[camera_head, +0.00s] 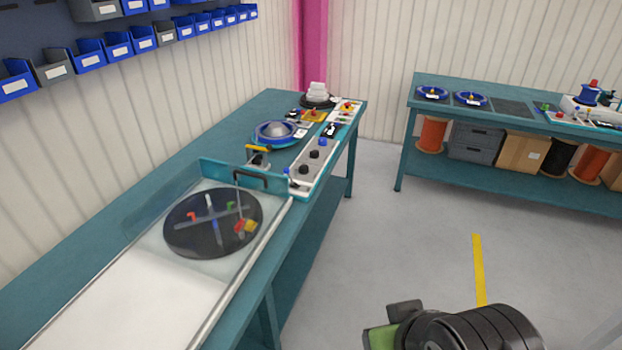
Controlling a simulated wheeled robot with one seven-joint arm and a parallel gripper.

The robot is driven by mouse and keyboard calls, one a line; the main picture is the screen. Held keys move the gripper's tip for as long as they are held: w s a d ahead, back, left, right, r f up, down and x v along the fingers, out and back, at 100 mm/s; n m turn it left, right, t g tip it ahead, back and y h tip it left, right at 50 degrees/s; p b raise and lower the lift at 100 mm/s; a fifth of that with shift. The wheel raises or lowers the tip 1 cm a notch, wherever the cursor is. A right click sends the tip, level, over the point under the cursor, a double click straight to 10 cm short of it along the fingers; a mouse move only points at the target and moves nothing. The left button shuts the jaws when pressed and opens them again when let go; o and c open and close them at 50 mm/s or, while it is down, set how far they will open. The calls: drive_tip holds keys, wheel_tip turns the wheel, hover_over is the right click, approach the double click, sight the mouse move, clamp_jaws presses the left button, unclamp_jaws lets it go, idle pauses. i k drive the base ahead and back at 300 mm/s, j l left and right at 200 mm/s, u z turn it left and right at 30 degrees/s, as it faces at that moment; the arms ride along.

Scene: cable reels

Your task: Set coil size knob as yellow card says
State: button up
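A light grey control panel (312,178) lies along the right edge of the left bench. It carries black knobs (314,155) and blue knobs or buttons. Their labels and pointer directions are too small to read, so I cannot tell which is the coil size knob. A small yellow-orange patch (314,116) lies farther back on this bench; I cannot tell whether it is the yellow card. Dark and green parts at the bottom right seem to be my arm's end (395,325). It is well apart from the panel, and its fingers cannot be made out.
The left bench (135,228) holds a black turntable (180,238) behind a clear guard, a yellow-handled lever (258,148) and a blue reel (275,134). A second bench (425,104) with reels and boxes stands at the right. Open floor (400,245) lies between them.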

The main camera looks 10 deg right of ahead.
sight(303, 169)
drive_tip(key=i+l+u, duration=0.1)
drive_tip(key=l+u, duration=0.45)
drive_tip(key=l, duration=0.2)
drive_tip(key=i+l+u, duration=0.25)
drive_tip(key=u, duration=0.15)
drive_tip(key=i+l+u, duration=0.15)
drive_tip(key=l+u, duration=0.25)
drive_tip(key=l, duration=0.15)
drive_tip(key=i+l+u, duration=0.1)
drive_tip(key=l+u, duration=0.65)
drive_tip(key=l, duration=0.2)
drive_tip(key=l+u, duration=0.4)
drive_tip(key=l, duration=0.15)
drive_tip(key=i+l+u, duration=0.15)
drive_tip(key=l+u, duration=0.2)
drive_tip(key=i+l+u, duration=0.15)
drive_tip(key=l+u, duration=0.5)
drive_tip(key=l, duration=0.15)
